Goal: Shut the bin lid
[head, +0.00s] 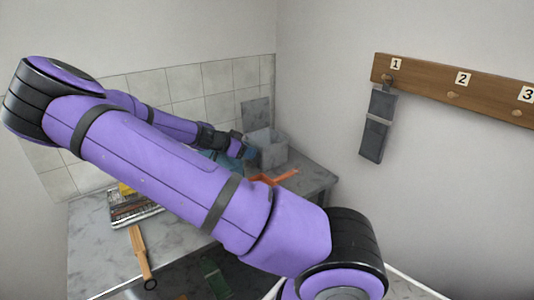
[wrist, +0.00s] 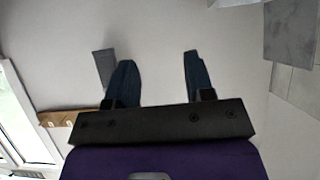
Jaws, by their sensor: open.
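The bin is a light grey box (head: 272,153) at the far corner of the counter in the head view. Its darker grey lid (head: 256,113) stands upright at the back, so the bin is open. In the wrist view the lid is the grey panel (wrist: 291,32) at upper right, and a pale edge that looks like the bin (wrist: 232,2) shows at the top. My gripper (head: 251,153) is at the bin's left front in the head view; contact cannot be told. In the wrist view my gripper (wrist: 158,58) is open, with nothing between its fingers.
An orange object (head: 280,176) lies on the counter (head: 185,238) before the bin. A tray of items (head: 133,217) and a wooden-handled tool (head: 139,252) are at left, partly behind my arm. A numbered peg rail (head: 435,86) with a hanging grey object (head: 376,125) is at right.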

